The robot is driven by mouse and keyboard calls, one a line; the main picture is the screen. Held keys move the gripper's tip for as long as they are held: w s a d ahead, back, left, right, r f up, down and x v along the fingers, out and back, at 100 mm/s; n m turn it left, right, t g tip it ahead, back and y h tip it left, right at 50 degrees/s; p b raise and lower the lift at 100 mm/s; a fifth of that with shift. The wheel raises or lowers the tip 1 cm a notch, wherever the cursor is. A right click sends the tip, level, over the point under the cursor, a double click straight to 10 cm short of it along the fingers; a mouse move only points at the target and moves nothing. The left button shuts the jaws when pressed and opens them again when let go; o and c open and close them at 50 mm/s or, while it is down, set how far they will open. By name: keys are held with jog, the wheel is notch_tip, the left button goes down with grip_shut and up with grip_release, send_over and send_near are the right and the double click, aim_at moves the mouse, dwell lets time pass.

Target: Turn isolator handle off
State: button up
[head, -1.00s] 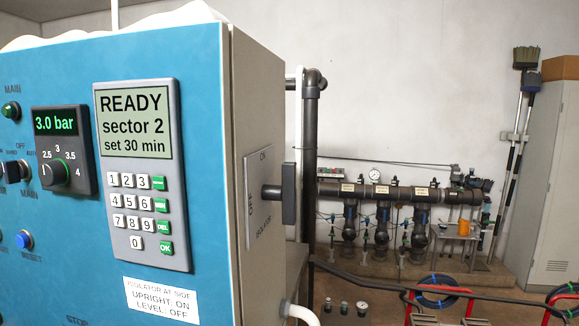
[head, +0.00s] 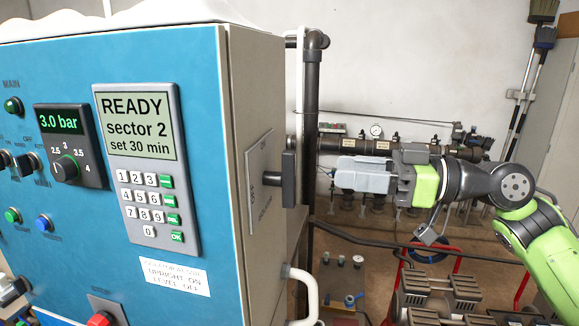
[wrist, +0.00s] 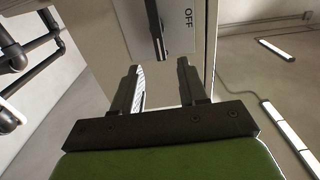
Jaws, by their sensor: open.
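The isolator handle (head: 289,178) is a dark bar standing upright on a short shaft, on the right side of the blue-fronted control cabinet (head: 215,50). Its pale plate (head: 262,180) reads OFF; part of the plate is behind the handle. In the wrist view the handle (wrist: 154,28) shows beside the OFF lettering, beyond my fingertips. My gripper (head: 338,174) is to the right of the handle, pointing at it, with a gap between. Its two fingers (wrist: 158,68) are apart with nothing between them.
A cabinet label (head: 175,276) reads upright on, level off. A white curved pipe (head: 303,290) projects below the handle. A dark vertical pipe (head: 312,100) stands behind it. Dark manifold pipes (head: 345,145) run along the back wall. Red-framed equipment (head: 430,295) stands under my arm.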

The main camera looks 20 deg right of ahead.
aim_at(295, 167)
jog(key=x, duration=1)
jog(key=shift+w+a, duration=0.1)
grip_shut()
